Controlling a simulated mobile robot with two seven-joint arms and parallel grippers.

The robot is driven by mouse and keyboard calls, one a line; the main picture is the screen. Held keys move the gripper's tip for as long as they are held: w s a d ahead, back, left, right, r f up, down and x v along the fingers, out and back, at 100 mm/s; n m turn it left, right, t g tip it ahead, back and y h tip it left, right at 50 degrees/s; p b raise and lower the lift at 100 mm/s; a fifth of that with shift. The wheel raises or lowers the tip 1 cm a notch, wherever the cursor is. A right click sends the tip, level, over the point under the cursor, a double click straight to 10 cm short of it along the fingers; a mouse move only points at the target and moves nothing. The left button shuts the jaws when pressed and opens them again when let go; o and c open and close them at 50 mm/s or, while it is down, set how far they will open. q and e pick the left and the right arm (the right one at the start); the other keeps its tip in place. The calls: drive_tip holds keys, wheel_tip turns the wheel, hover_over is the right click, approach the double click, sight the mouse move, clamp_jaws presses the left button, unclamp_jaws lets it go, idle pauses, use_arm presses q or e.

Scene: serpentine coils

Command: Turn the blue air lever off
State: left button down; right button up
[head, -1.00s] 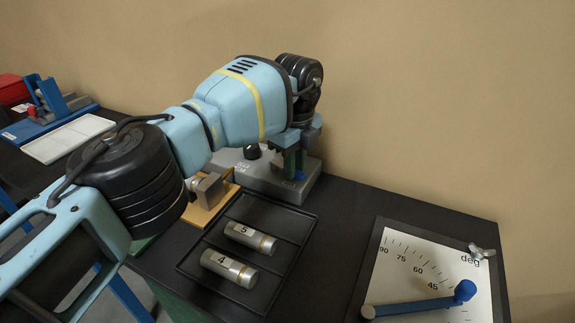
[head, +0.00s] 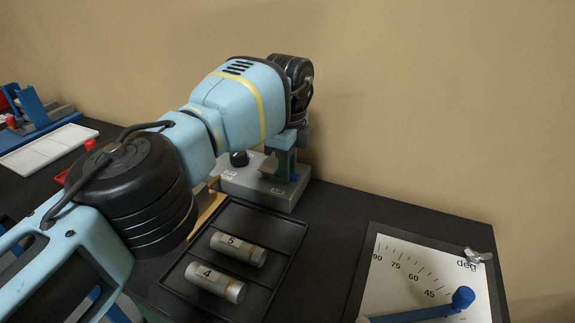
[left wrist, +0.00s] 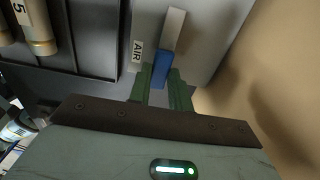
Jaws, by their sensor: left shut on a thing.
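The blue air lever shows in the left wrist view as a blue block (left wrist: 161,70) on a pale grey arm, beside a label (left wrist: 137,52) reading AIR. My left gripper (left wrist: 162,82) has its green fingers on either side of the blue part and is shut on it. In the head view the left gripper (head: 287,167) reaches down at the right part of the grey box (head: 262,189), and a little of the blue lever (head: 294,177) shows beside the fingers. My right gripper is in neither view.
A black tray (head: 284,240) with cylinders marked 5 (head: 238,249) and 4 (head: 215,281) lies in front of the box. A white angle plate (head: 400,287) with a blue arm (head: 462,298) is at right. The wall is close behind.

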use_arm(q)
drive_tip(key=c, duration=1.3)
unclamp_jaws()
